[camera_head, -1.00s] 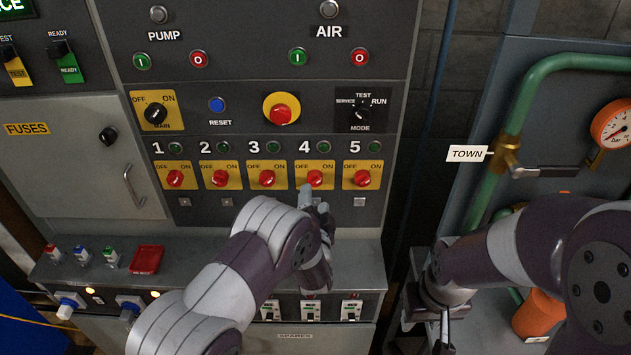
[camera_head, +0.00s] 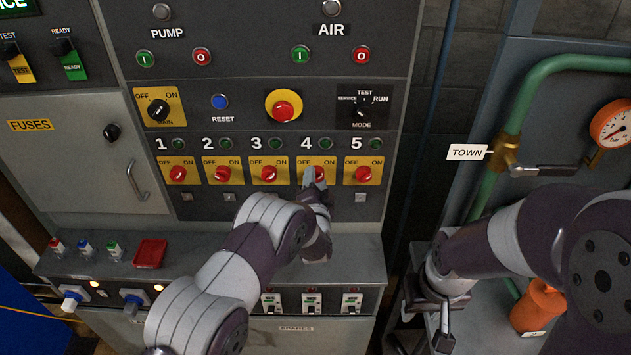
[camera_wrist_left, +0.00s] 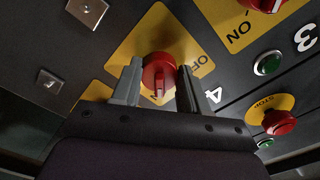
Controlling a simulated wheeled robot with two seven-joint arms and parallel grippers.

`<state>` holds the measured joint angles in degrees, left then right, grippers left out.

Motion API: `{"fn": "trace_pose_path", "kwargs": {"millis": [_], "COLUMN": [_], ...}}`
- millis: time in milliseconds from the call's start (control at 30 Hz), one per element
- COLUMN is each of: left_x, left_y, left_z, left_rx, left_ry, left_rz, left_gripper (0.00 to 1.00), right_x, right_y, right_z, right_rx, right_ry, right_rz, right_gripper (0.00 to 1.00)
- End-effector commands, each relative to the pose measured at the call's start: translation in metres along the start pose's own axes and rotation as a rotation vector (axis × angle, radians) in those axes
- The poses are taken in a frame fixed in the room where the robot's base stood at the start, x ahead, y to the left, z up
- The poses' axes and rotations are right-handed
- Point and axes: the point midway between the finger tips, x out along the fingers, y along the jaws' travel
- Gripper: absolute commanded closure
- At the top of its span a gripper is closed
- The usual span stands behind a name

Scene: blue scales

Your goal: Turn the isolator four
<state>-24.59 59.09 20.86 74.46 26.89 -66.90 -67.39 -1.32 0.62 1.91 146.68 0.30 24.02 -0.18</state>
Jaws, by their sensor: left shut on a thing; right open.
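The isolator four (camera_head: 319,174) is a red knob on a yellow plate marked OFF and ON, under the number 4 on the grey panel. My left gripper (camera_head: 312,180) is at it and partly covers it in the head view. In the left wrist view the red knob (camera_wrist_left: 158,76) sits between the two fingers of the left gripper (camera_wrist_left: 157,85), which is shut on it. My right gripper (camera_head: 440,335) is low at the right, away from the panel, and open.
Red isolators one (camera_head: 178,174), two (camera_head: 223,174), three (camera_head: 269,173) and five (camera_head: 363,174) stand in the same row. A grey ledge (camera_head: 215,250) juts out below. At the right are a green pipe (camera_head: 540,80) and an orange container (camera_head: 537,306).

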Motion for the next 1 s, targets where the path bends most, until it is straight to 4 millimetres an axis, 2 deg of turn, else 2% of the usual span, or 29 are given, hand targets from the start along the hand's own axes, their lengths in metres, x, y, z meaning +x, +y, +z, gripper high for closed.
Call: {"fn": "trace_pose_path", "kwargs": {"millis": [167, 367, 1000], "left_x": [0.0, 0.0, 0.0], "left_y": [0.002, 0.005, 0.008], "left_z": [0.001, 0.003, 0.003], "left_rx": [-0.034, -0.143, -0.736], "left_ry": [0.0, 0.0, 0.001], "left_rz": [0.0, 0.0, 0.0], "left_gripper": [0.87, 0.87, 0.87], "right_x": [0.007, 0.025, 0.107], "right_y": [0.0, 0.0, 0.0], "right_z": [0.001, 0.003, 0.013], "right_rx": [0.0, 0.0, 0.0], "right_ry": [0.0, 0.0, 0.0], "right_rz": [0.0, 0.0, 0.0], "right_gripper": [0.57, 0.57, 0.57]}}
